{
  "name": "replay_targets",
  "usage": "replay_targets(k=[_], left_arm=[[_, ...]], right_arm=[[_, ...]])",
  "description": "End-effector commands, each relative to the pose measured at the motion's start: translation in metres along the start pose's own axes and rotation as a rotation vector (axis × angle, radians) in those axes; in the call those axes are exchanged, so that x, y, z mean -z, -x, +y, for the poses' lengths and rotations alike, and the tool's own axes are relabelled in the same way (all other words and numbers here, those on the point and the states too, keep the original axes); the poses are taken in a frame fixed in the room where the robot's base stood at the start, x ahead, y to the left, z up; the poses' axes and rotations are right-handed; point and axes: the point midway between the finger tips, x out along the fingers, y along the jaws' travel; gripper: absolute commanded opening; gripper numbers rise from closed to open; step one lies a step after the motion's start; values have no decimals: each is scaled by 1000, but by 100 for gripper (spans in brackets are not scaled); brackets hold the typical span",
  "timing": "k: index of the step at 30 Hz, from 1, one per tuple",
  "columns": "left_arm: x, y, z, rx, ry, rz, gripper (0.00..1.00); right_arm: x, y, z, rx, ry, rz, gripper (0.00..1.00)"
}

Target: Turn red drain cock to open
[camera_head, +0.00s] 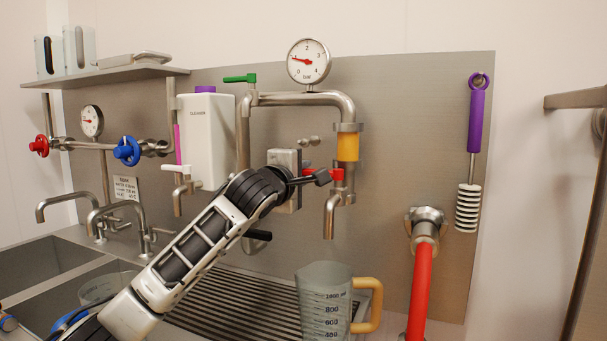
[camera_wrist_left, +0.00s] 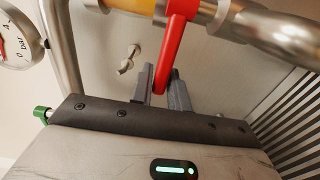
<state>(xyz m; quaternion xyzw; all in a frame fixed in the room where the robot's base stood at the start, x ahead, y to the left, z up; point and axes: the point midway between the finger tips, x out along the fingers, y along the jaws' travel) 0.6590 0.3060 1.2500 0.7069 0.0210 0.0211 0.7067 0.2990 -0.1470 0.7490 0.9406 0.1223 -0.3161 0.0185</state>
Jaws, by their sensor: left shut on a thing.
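The red drain cock (camera_head: 337,175) sits on the steel spout (camera_head: 331,212) below the yellow section of the pipe. Its red lever also shows large in the left wrist view (camera_wrist_left: 176,45), with its end between the two grey fingers. My left gripper (camera_head: 314,176) is at the lever, just left of the spout in the head view, and partly hides it. In the left wrist view my left gripper (camera_wrist_left: 162,85) is shut on the lever's end. My right gripper is not in view.
A pressure gauge (camera_head: 308,62) sits above the pipe. A green lever (camera_head: 240,78) is on the pipe's left. A measuring jug (camera_head: 324,295) with a yellow handle stands below, near the spout. A red hose (camera_head: 420,290) hangs to the right. A white dispenser (camera_head: 208,140) is at left.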

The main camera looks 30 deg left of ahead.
Motion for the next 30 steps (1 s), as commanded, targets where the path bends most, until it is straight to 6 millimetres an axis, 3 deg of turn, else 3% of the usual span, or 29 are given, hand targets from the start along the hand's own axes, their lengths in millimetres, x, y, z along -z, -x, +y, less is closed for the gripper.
replay_targets(k=[5, 30], left_arm=[[-3, 12, -4, 4, 1, -5, 1], [-10, 29, -4, 7, 0, -7, 1]], right_arm=[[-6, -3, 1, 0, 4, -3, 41], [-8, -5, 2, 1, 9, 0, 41]])
